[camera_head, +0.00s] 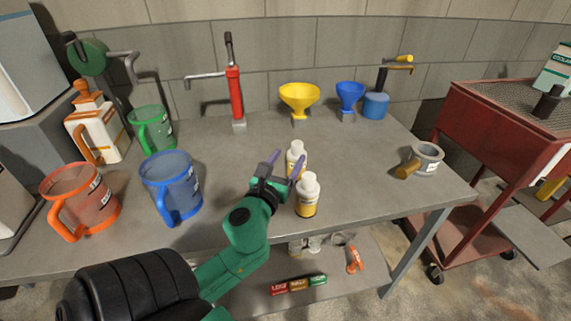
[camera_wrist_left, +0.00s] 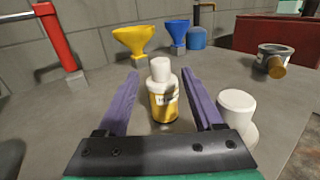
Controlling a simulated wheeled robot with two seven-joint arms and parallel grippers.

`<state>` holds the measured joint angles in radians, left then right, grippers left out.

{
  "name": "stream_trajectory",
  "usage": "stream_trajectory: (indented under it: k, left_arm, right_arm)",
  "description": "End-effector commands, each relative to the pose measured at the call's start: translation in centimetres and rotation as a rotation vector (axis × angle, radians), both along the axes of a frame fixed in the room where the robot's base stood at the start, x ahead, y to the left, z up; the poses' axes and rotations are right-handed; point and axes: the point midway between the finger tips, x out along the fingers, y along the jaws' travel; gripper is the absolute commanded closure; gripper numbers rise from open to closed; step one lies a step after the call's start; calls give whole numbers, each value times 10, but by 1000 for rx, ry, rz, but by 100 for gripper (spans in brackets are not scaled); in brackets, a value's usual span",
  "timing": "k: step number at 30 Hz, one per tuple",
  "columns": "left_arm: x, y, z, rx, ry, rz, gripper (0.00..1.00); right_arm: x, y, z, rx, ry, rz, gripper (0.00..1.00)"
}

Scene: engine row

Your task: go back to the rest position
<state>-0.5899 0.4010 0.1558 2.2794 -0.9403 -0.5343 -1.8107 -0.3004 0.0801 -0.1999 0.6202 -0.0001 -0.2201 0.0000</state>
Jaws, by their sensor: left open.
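My left gripper (camera_head: 285,162) is open, its two purple fingers above the grey workbench (camera_head: 350,190). A white-capped bottle with a yellow lower part (camera_head: 296,155) stands upright by the fingers. In the left wrist view this bottle (camera_wrist_left: 163,95) shows between the open fingers, with gaps on both sides. A second white-capped bottle (camera_head: 308,196) stands just in front and to the right. Its cap shows outside the right finger in the left wrist view (camera_wrist_left: 237,106). My right gripper is in neither view.
Orange (camera_head: 90,205), blue (camera_head: 172,185) and green (camera_head: 152,128) jugs stand on the left. A red pump (camera_head: 235,92), yellow funnel (camera_head: 299,98) and blue funnel (camera_head: 350,94) stand at the back. A grey cup (camera_head: 426,158) is near the right edge, beside a red cart (camera_head: 490,135).

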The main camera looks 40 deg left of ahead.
Motion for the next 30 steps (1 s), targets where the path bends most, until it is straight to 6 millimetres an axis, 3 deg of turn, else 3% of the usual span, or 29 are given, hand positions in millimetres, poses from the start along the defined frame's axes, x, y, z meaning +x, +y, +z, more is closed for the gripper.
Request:
stream_trajectory:
  k: [5,21,30]
  left_arm:
    - [-12,-4,0,1,0,0,32]
    - [-12,-5,3,1,-1,0,32]
    - [-12,-5,57,1,-1,0,32]
  right_arm:
    - [0,0,-3,0,0,0,31]
    - [0,0,-1,0,0,0,31]
    - [0,0,53,0,0,0,31]
